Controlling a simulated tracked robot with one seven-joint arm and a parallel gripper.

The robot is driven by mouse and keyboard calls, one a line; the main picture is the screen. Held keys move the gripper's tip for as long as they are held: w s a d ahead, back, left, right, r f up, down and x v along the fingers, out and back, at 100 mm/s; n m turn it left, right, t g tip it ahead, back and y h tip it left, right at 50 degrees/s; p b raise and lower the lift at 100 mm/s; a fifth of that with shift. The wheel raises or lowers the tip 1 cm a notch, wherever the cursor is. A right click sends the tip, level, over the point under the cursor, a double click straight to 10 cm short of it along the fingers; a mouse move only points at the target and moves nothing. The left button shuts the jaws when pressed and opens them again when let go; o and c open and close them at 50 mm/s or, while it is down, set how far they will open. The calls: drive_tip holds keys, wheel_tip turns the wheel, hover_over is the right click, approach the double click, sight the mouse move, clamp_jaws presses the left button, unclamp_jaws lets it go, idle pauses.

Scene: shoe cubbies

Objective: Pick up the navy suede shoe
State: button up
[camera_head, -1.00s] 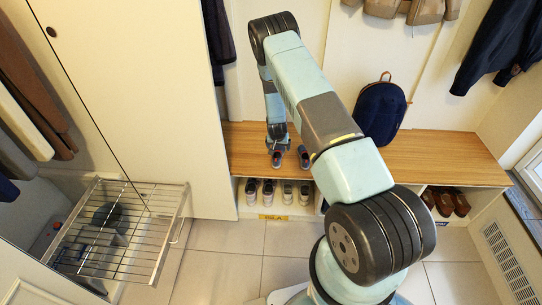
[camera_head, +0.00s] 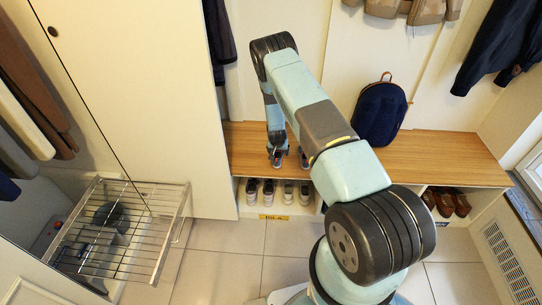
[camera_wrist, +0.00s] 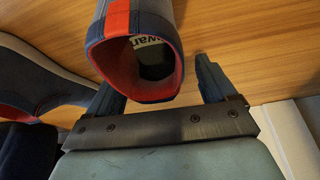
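A navy shoe (camera_wrist: 112,40) with a red heel strip and red lining lies on the wooden bench (camera_head: 440,160), its opening facing the wrist camera. My gripper (camera_wrist: 155,75) is open, with one finger on each side of the shoe's heel. A gap shows between the shoe and the right finger; the left finger is partly hidden by the shoe. A second navy shoe (camera_wrist: 35,75) with red trim lies to the left in the wrist view. In the head view my gripper (camera_head: 276,153) is low over the bench's left part, and the second shoe (camera_head: 303,160) shows beside it.
A navy backpack (camera_head: 380,112) stands on the bench to the right. Cubbies below hold grey sneakers (camera_head: 268,190) and brown shoes (camera_head: 445,203). A wire rack (camera_head: 130,225) sticks out at the left. The bench's right part is clear.

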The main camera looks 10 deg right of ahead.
drive_tip(key=c, duration=1)
drive_tip(key=shift+o, duration=0.2)
drive_tip(key=shift+r, duration=0.1)
